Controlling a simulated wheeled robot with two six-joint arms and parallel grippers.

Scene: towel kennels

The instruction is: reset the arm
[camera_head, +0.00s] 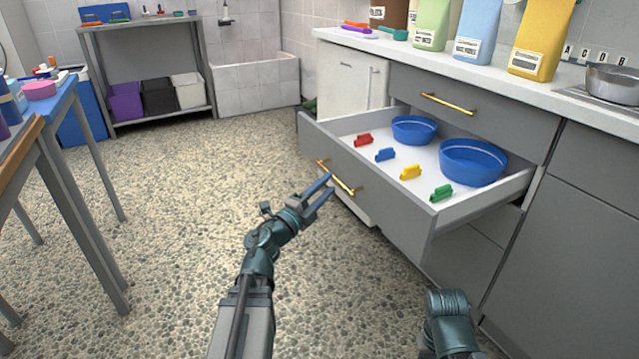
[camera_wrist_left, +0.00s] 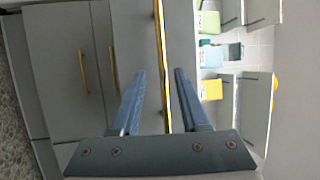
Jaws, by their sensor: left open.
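My left gripper (camera_head: 322,188) is open and empty in front of the pulled-out grey drawer (camera_head: 378,196). Its fingertips are close to the drawer's gold handle (camera_head: 337,178). In the left wrist view the two parted fingers (camera_wrist_left: 159,74) point at the drawer front, and the gold handle (camera_wrist_left: 161,50) runs between them in the picture. I cannot tell whether a finger touches it. My right arm (camera_head: 450,320) shows only as a link at the bottom right; its gripper is not in view.
The drawer holds blue bowls (camera_head: 472,162) and several coloured clips (camera_head: 410,172). Bags of food (camera_head: 478,32) and a metal pot (camera_head: 612,84) stand on the counter (camera_head: 400,50) above. A table (camera_head: 75,180) stands at the left. The pebbled floor between is clear.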

